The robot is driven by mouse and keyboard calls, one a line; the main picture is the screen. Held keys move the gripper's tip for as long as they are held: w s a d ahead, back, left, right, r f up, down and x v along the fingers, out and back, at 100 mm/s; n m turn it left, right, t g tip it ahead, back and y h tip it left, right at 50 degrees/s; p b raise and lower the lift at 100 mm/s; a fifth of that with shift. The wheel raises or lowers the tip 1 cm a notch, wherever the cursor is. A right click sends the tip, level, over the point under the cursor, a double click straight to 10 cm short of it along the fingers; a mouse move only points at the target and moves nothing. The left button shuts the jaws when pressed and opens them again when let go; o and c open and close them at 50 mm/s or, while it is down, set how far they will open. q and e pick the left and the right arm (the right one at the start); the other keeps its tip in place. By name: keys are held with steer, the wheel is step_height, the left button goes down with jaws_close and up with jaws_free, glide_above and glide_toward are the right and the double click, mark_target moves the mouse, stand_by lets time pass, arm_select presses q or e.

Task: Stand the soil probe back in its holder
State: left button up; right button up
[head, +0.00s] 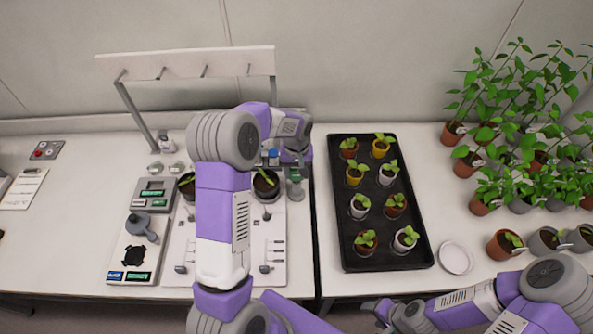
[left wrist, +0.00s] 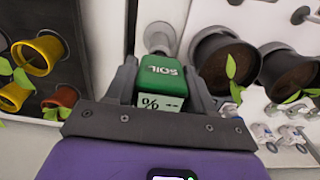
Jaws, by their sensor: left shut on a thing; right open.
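The soil probe (left wrist: 162,72) has a green head marked SOIL and a white % panel. My left gripper (left wrist: 161,82) is shut on this head in the left wrist view. A grey round cup-like piece (left wrist: 159,37), which looks like the holder, shows just beyond the head. The probe's lower part is hidden, so I cannot tell whether it is in the holder. In the head view my left gripper (head: 292,158) is over the bench near a grey upright piece (head: 295,190), likely the same holder. My right gripper (head: 384,311) is open and empty at the front edge.
Dark pots (head: 266,183) stand on a white board beside the grey piece. A black tray (head: 381,263) of seedlings is to the right, with a white saucer (head: 456,258) and more potted plants beyond.

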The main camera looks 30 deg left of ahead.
arm_select(q)
steer(key=o, duration=1.2)
steer(key=shift+c, duration=0.2)
steer(key=shift+r, duration=0.1)
step_height(320, 180, up, 8)
steer(key=shift+f, duration=0.25)
